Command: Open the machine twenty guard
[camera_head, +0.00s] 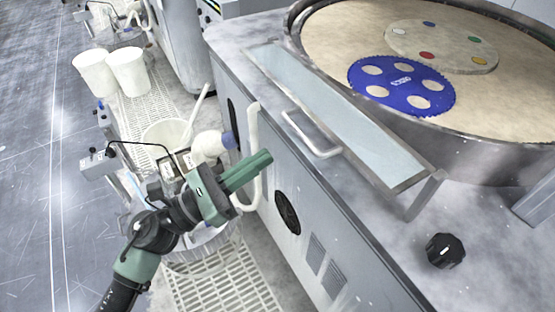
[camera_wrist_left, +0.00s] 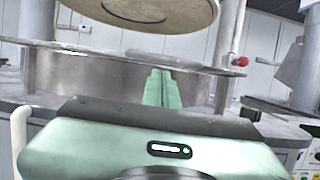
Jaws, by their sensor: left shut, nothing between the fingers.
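The guard (camera_head: 335,112) is a long, clear panel in a metal frame. It lies tilted low along the front of the round platen in the head view. Its metal handle (camera_head: 312,136) sticks out from the near edge. My left gripper (camera_head: 262,160) is shut and empty, to the left of the handle and apart from it in the picture. The green fingers also show in the left wrist view (camera_wrist_left: 162,88), pointing at the machine. I cannot make out the handle there. My right gripper is not in view.
The platen (camera_head: 335,40) carries a blue carrier disc (camera_head: 400,86). A black knob (camera_head: 446,250) sits on the machine top. A white pipe (camera_head: 253,150) runs beside my left gripper. White buckets (camera_head: 127,72) stand at upper left. A round head (camera_wrist_left: 150,14) hangs above in the wrist view.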

